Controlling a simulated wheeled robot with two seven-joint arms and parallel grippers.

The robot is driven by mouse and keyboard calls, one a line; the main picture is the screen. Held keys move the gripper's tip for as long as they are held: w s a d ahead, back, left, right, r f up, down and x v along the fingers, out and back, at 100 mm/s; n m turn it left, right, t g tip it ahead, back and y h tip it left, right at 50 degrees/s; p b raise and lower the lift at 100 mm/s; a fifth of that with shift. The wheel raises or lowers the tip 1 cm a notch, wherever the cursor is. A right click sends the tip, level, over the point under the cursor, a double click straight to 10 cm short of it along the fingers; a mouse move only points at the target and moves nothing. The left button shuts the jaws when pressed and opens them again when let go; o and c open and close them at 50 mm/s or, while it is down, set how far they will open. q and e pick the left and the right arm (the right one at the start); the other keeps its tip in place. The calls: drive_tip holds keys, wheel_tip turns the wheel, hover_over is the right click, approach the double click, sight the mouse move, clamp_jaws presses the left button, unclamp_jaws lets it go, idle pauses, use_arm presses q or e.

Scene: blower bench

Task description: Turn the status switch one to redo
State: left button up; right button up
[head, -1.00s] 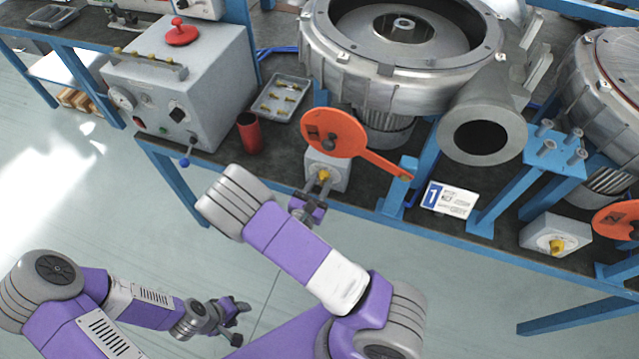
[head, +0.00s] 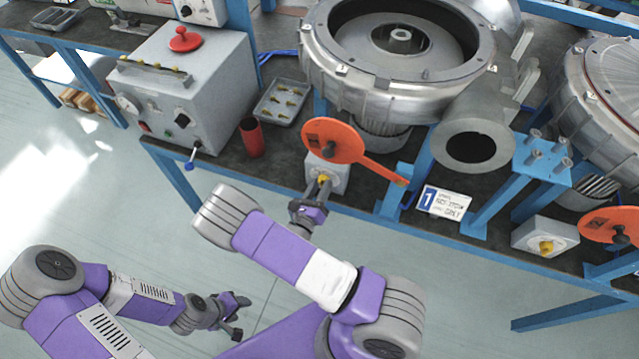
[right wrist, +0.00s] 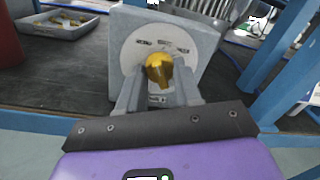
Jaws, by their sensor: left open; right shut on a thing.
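The first status switch is a light grey box (head: 340,174) with a yellow knob (head: 323,180), at the bench's front edge beside the card marked 1 (head: 443,202). In the right wrist view the box (right wrist: 193,50) shows a round white dial plate, and the yellow knob (right wrist: 159,72) sits between my fingertips. Its labels are too small to read. My right gripper (head: 319,188) is shut on the yellow knob; its fingers (right wrist: 158,92) flank it from the front. My left gripper (head: 236,318) is open and empty, low over the floor in front of the bench.
An orange paddle (head: 333,140) hangs just above the switch box. A red cup (head: 252,138) and a tray of small brass parts (head: 281,102) stand to its left. A second switch box (head: 545,236) is at right. Blue bench legs flank the space; the floor in front is clear.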

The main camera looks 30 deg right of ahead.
drive_tip(key=shift+n+p, duration=0.75)
drive_tip(key=shift+n, duration=0.75)
drive_tip(key=o, duration=1)
drive_tip(key=shift+o, duration=0.2)
drive_tip(key=shift+s+a, duration=0.1)
drive_tip(key=v, duration=0.7)
drive_tip(key=shift+s, duration=0.2)
drive_tip(key=shift+f, duration=0.1)
